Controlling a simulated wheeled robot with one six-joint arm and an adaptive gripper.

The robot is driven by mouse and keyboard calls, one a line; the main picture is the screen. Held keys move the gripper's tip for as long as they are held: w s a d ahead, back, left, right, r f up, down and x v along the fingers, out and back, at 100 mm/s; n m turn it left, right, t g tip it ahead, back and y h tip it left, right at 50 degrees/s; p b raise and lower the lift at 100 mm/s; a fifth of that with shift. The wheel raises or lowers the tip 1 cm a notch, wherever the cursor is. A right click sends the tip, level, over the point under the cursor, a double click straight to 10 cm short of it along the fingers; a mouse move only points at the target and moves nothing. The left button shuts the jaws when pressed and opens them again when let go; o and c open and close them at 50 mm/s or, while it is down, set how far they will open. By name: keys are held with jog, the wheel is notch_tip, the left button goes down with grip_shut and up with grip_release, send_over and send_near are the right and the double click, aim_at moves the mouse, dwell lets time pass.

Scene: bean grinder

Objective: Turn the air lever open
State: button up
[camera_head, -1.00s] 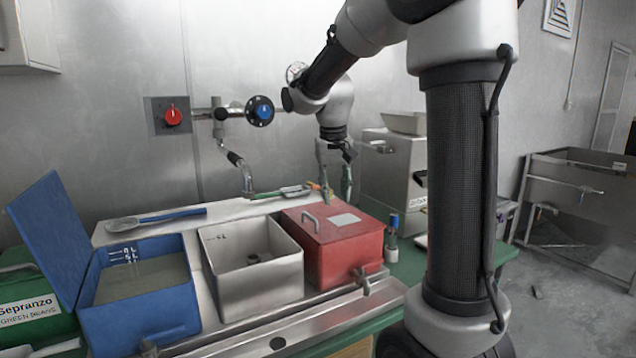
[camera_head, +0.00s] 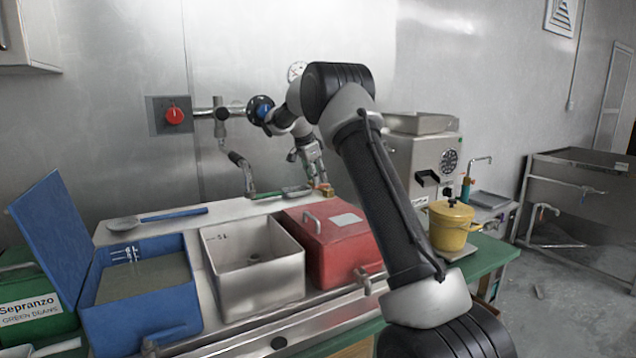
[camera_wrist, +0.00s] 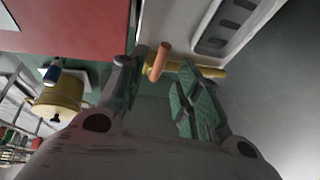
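A small orange lever (camera_wrist: 160,62) sits on a yellow brass-coloured pipe (camera_wrist: 210,71) in the wrist view. I take it to be the air lever. In the head view the brass fitting (camera_head: 327,189) shows small, at the back of the counter behind the red box. My gripper (camera_wrist: 160,72) is open, with one finger on each side of the lever in the picture. I cannot tell whether either finger touches it. In the head view my gripper (camera_head: 314,178) points down just above the fitting.
A red lidded box (camera_head: 338,245), a steel bin (camera_head: 255,285) and a blue bin (camera_head: 140,318) stand in front. A yellow pot (camera_head: 452,228) stands at right.

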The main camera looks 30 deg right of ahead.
jog(key=shift+x, duration=1.5)
grip_shut()
